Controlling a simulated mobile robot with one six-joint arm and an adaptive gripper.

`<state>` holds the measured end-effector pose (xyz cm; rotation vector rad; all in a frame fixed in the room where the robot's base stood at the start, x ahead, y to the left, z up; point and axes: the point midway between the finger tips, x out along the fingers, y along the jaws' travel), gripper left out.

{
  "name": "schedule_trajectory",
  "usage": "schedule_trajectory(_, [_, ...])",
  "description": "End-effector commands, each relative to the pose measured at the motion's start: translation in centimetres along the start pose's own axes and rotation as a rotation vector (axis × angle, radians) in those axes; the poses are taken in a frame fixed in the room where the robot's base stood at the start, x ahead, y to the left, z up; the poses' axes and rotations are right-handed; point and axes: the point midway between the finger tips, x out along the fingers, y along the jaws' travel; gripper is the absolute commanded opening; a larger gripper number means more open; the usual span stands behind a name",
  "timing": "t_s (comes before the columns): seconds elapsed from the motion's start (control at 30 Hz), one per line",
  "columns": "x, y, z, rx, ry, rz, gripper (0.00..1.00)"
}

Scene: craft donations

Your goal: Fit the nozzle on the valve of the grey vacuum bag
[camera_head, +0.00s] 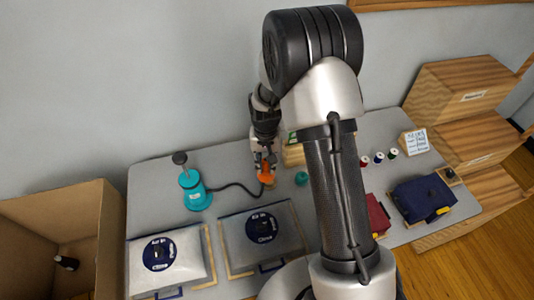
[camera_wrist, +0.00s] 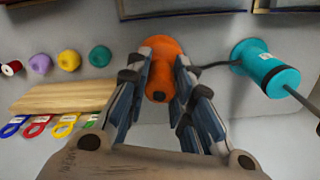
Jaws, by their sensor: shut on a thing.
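The orange nozzle (camera_head: 267,177) is between the fingers of my gripper (camera_head: 264,163), behind the grey bag. My gripper is shut on the nozzle, which also shows in the wrist view (camera_wrist: 162,48). I cannot tell whether the nozzle touches the table. The grey vacuum bag (camera_head: 286,222) lies flat in the middle of the table. Its round dark blue valve (camera_head: 262,228) faces up with nothing on it. A dark hose (camera_head: 230,187) runs from the nozzle to the teal pump (camera_head: 194,190), which stands upright at the left.
A whiter bag (camera_head: 194,251) with its own blue valve lies left of the grey one. A large cardboard box (camera_head: 112,235) stands at the left. Colored tags hang by a wooden block (camera_wrist: 65,98) in the wrist view. Folded dark blue cloth (camera_head: 420,196) lies right.

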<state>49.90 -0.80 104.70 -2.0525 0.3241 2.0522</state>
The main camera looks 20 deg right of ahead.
Motion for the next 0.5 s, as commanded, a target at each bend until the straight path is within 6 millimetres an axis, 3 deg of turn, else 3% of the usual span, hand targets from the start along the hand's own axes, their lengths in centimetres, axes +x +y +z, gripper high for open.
schedule_trajectory(0.5, [-0.1, -0.4, 6.3, -0.001, 0.000, 0.000, 0.00])
